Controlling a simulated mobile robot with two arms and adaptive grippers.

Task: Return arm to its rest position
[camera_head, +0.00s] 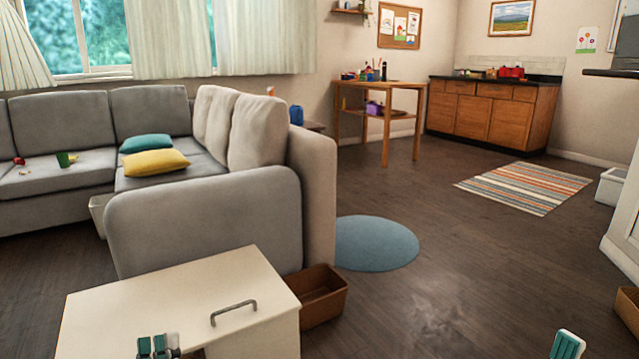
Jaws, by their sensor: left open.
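My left gripper (158,346) shows at the bottom edge, left of the middle, over the top of a cream-white box-like cabinet (120,310). Its teal fingertip pads are apart, with no object seen between them. The frame edge cuts off the rest of the gripper and the arm. One teal-and-white tip of my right gripper (567,345) shows at the bottom right over bare floor. Its other finger is hidden, so its opening cannot be judged.
The cabinet has a grey handle (233,312). A brown open bin (320,295) stands beside it. A grey sofa (210,215) is behind. A round blue rug (375,243) and dark open floor (450,270) lie right. Another brown box (628,310) is at the right edge.

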